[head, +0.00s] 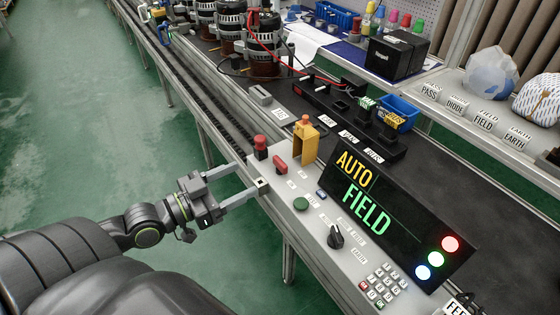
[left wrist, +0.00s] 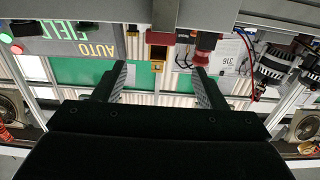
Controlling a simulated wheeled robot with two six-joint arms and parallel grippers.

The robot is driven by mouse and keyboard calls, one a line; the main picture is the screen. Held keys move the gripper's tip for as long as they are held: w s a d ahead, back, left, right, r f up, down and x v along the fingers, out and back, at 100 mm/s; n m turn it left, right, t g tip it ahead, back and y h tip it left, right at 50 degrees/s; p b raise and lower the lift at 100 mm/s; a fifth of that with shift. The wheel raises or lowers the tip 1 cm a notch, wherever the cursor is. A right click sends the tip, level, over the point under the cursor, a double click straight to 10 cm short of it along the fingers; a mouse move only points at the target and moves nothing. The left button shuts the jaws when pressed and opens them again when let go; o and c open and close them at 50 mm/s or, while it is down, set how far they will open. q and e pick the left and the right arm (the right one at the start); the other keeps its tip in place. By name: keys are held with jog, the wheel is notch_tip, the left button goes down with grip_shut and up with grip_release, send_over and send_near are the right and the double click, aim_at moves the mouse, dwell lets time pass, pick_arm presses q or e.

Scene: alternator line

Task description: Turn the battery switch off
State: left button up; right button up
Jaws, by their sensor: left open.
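A red handle (head: 281,164), which looks like the battery switch, sits on the pale control panel between a red mushroom button (head: 261,144) and a yellow box (head: 305,143). Its label is too small to read. My left gripper (head: 249,176) is open and empty at the panel's left edge, its fingers pointing towards the handle but apart from it. In the left wrist view, the two fingers (left wrist: 160,78) are spread, with the red handle (left wrist: 184,39) and the mushroom button (left wrist: 204,45) beyond them. My right gripper is out of view.
A green button (head: 301,204), a black selector knob (head: 336,237) and a keypad (head: 379,286) lie further along the panel. Alternators (head: 265,50) stand at the back. Green floor is clear at left.

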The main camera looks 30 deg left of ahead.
aim_at(278, 162)
pick_arm(q)
jog(key=x, duration=1)
jog(key=shift+w, duration=0.1)
jog(key=shift+w+d, duration=0.25)
jog(key=shift+w, duration=0.2)
